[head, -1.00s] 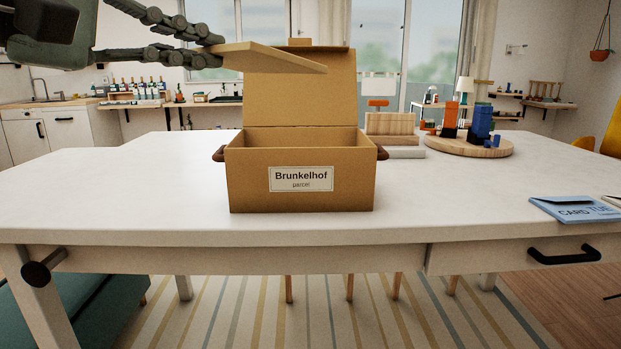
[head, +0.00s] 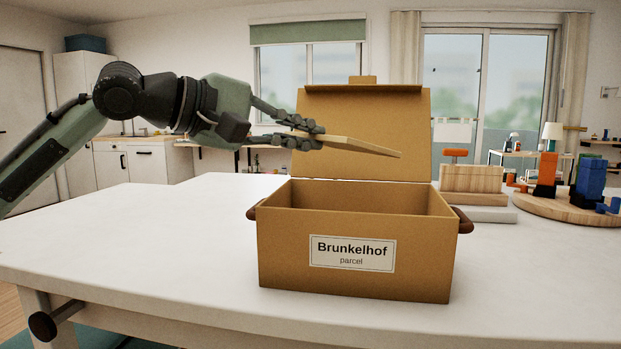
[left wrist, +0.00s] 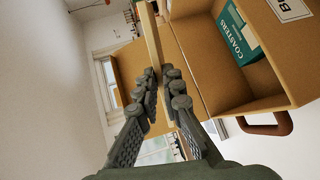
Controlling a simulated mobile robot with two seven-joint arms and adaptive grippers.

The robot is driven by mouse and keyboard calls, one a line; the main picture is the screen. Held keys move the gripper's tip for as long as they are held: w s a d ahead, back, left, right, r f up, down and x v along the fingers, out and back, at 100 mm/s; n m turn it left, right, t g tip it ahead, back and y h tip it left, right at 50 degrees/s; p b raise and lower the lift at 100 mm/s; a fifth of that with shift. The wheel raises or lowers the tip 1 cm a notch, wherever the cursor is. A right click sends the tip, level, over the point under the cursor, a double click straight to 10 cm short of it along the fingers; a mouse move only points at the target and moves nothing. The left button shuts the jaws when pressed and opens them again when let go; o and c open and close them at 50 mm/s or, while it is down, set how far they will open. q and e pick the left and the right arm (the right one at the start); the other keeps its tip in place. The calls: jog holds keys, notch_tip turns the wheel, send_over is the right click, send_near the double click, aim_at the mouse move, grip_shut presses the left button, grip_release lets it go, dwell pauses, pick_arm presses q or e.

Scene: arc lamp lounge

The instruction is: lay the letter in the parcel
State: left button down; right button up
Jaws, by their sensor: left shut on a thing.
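The open parcel (head: 354,278), a brown cardboard box labelled Brunkelhof, stands on the table with its lid (head: 390,115) raised at the back. My left gripper (head: 314,139) is shut on the letter (head: 365,148), a thin flat tan piece, and holds it above the parcel's opening, in front of the raised lid. The letter tilts down to the right and looks clear of the parcel. In the left wrist view the letter (left wrist: 152,40) is seen edge-on between the fingers (left wrist: 161,82). A teal box marked Coasters (left wrist: 236,35) lies inside the parcel. My right gripper is out of view.
The parcel has dark brown side handles (head: 464,221). Right of it on the white table (head: 130,250) stand a wooden block-like holder (head: 472,180) and a round board (head: 560,207) with orange and blue pieces. The table left of the parcel is clear.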

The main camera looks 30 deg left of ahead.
pick_arm(q)
jog(key=shift+w+a+f, duration=0.15)
jog(key=shift+w+f, duration=0.15)
jog(key=shift+w, duration=0.2)
jog(key=shift+w+a+f, duration=0.15)
jog(key=shift+w+f, duration=0.1)
jog(key=shift+w, duration=0.2)
notch_tip(320, 180, down, 4)
jog(key=shift+w+f+b, duration=0.1)
jog(key=shift+b, duration=0.7)
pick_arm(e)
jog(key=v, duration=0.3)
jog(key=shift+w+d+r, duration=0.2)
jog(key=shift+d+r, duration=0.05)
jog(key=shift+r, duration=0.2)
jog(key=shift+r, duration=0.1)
pick_arm(q)
jog(key=shift+f, duration=0.3)
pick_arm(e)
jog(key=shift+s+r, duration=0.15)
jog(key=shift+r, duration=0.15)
pick_arm(q)
jog(key=shift+b, duration=0.3)
